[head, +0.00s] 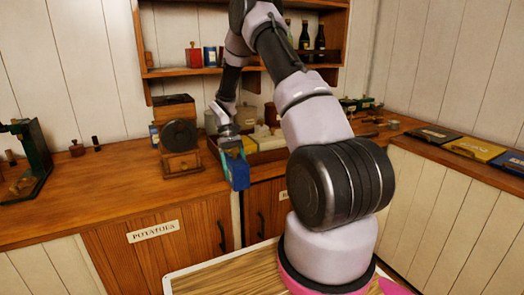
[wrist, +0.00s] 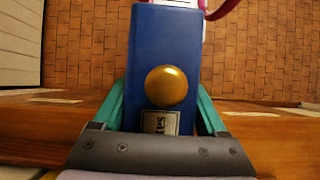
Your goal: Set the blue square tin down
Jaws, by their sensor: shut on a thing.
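The blue square tin (wrist: 163,45) has a round brass knob and a small label on the side facing the wrist camera. My gripper (wrist: 163,115) is shut on it, with a green finger on each side. In the head view my gripper (head: 233,158) holds the tin (head: 238,172) at the front edge of the wooden counter, in front of a wooden tray. The tin hangs out over the edge, and the wrist view shows brick-patterned floor beyond it. The tin's far side is hidden.
A wooden tray (head: 270,155) with pale blocks stands behind the tin. Green scales (head: 35,160) are at far left. A shelf (head: 225,70) hangs above.

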